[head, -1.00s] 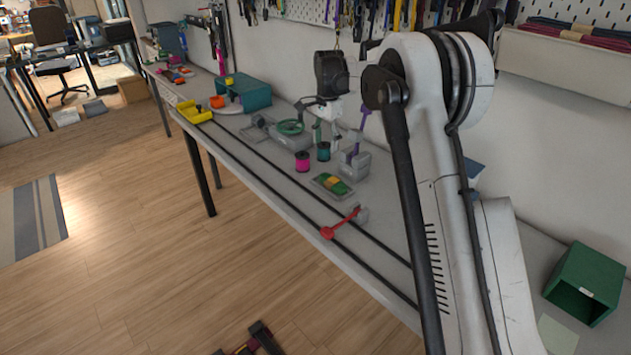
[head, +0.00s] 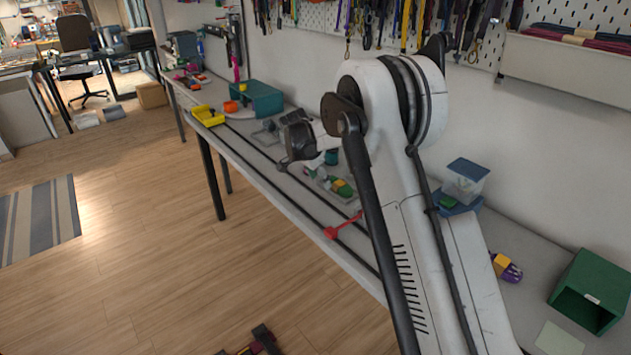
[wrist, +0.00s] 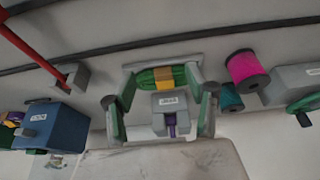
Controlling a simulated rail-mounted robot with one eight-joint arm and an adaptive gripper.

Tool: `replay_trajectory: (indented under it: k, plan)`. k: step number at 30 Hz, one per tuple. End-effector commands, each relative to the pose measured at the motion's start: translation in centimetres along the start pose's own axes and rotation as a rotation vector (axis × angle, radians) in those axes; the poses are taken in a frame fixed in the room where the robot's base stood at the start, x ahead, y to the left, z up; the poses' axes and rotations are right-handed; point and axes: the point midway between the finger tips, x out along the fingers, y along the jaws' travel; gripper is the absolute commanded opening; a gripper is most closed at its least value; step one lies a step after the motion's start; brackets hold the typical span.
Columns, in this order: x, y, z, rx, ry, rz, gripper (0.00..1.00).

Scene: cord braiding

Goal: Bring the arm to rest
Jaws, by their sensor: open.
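My arm (head: 400,180) reaches over the long workbench, its wrist bent down at the left. In the wrist view, my gripper (wrist: 161,100) is open, its two grey-green fingers apart with nothing held between them. Below it, a grey block with a purple piece (wrist: 170,115) and a green cord bundle with a yellow band (wrist: 163,77) show between the fingers. The bundle also shows in the head view (head: 342,188) on the bench, partly covered by my arm. In the head view my fingers are hard to make out.
A magenta spool (wrist: 247,70) and a teal spool (wrist: 230,97) stand to one side. A red lever (head: 343,226) lies across the dark rails. A yellow piece (head: 208,116) sits at the far end. A lidded container (head: 465,179) and a green box (head: 590,292) stand at the right.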

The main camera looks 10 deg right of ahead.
Motion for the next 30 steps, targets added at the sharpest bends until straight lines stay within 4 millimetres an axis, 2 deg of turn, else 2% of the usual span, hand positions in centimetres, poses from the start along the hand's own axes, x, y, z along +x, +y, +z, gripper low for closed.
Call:
replay_trajectory:
  k: [8,13,20,30]
  plan:
    - [0.0,0.0,0.0,0.000,0.001,0.000,0.51]
    - [-1.7,0.8,-0.4,-0.025,-0.003,-0.012,0.51]
    - [-7.8,4.3,-1.4,-0.132,-0.014,-0.069,0.51]
    - [-16.3,11.3,-1.5,-0.309,-0.015,-0.164,0.51]
